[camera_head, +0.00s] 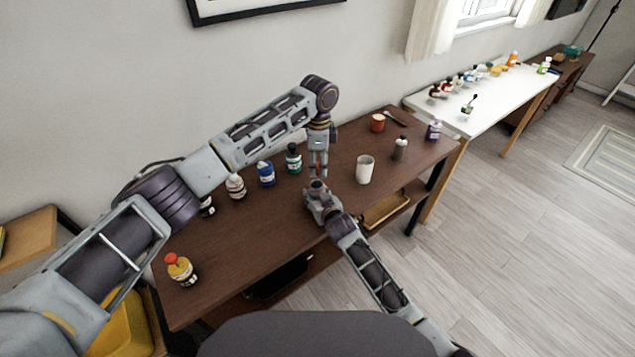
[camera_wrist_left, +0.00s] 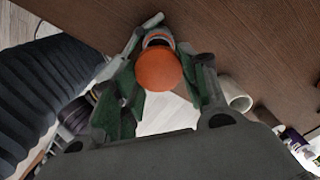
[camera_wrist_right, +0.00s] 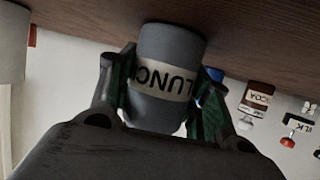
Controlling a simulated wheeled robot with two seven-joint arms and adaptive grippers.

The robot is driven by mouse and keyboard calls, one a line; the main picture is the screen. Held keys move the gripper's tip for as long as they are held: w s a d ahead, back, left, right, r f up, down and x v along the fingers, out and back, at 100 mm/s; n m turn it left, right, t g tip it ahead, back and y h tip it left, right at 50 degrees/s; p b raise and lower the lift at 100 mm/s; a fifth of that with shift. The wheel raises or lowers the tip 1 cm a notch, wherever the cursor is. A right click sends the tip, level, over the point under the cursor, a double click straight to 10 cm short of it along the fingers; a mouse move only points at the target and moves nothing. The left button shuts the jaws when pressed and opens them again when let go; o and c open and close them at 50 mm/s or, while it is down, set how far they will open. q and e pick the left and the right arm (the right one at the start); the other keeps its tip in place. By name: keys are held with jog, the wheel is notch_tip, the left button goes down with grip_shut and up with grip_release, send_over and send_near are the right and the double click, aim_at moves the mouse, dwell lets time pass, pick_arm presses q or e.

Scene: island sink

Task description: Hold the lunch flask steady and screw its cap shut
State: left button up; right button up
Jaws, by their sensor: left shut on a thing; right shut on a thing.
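The lunch flask (camera_wrist_right: 176,45) is a grey cylinder with a pale label reading LUNCH, upright on the brown table. My right gripper (camera_wrist_right: 163,97) is shut around its body; in the head view this gripper (camera_head: 318,192) is low over the table's front edge. The round orange-red cap (camera_wrist_left: 158,70) sits between the fingers of my left gripper (camera_wrist_left: 160,85), which is shut on it. In the head view the left gripper (camera_head: 318,170) points down directly above the flask. The flask's top shows partly behind the cap in the left wrist view; I cannot tell whether they touch.
A white cup (camera_head: 365,170) stands close on the right, with a grey bottle (camera_head: 400,148) and a red container (camera_head: 378,122) beyond. A yellow bottle (camera_head: 181,270) is near the left end.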

pick_arm(q)
jog(key=shift+f, duration=2.15)
jog(key=shift+f, duration=0.15)
jog(key=shift+f, duration=0.75)
jog(key=shift+f, duration=0.6)
jog(key=shift+s+a+m, duration=0.1)
jog(key=shift+a+m, duration=0.1)
jog(key=shift+m, duration=6.3)
jog(key=shift+s+a+m, duration=0.1)
jog(key=shift+a+m, duration=0.05)
jog(key=shift+m, duration=6.35)
